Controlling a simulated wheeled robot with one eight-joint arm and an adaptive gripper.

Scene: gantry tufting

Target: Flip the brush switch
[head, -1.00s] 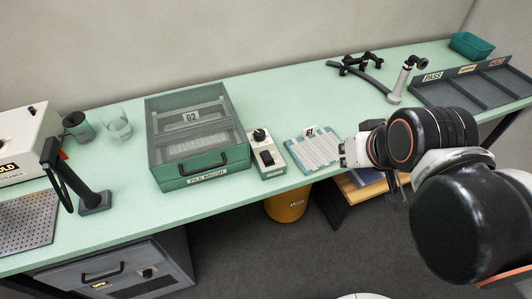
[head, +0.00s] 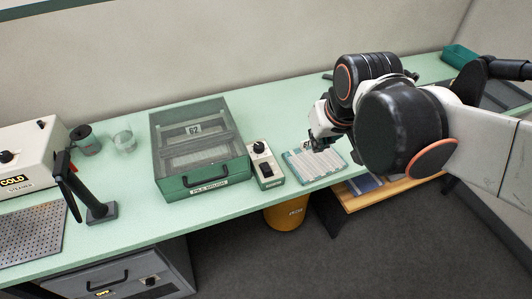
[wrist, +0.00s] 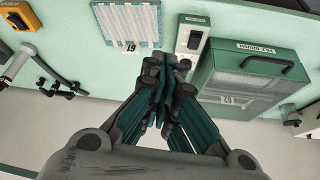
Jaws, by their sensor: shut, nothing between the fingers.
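The small cream control box (head: 278,179) stands on the bench, right of the green PILE BRUSH box (head: 220,182). It has a black knob (head: 259,147) at the back and a black rocker switch (head: 266,170) toward the front. In the wrist view the box (wrist: 186,45) lies just beyond my fingertips, its rocker (wrist: 195,40) visible and its lower part partly covered by them. My gripper (head: 319,146) is shut and empty, right of the control box over the striped sample sheet. It also shows in the wrist view (wrist: 168,66). The rocker's position is too small to tell.
The striped sample sheet (head: 305,168) lies right of the control box. A cup (head: 85,139), a glass jar (head: 124,141) and a black stand (head: 100,212) are at the left. A yellow bin (head: 286,214) is below the bench edge.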

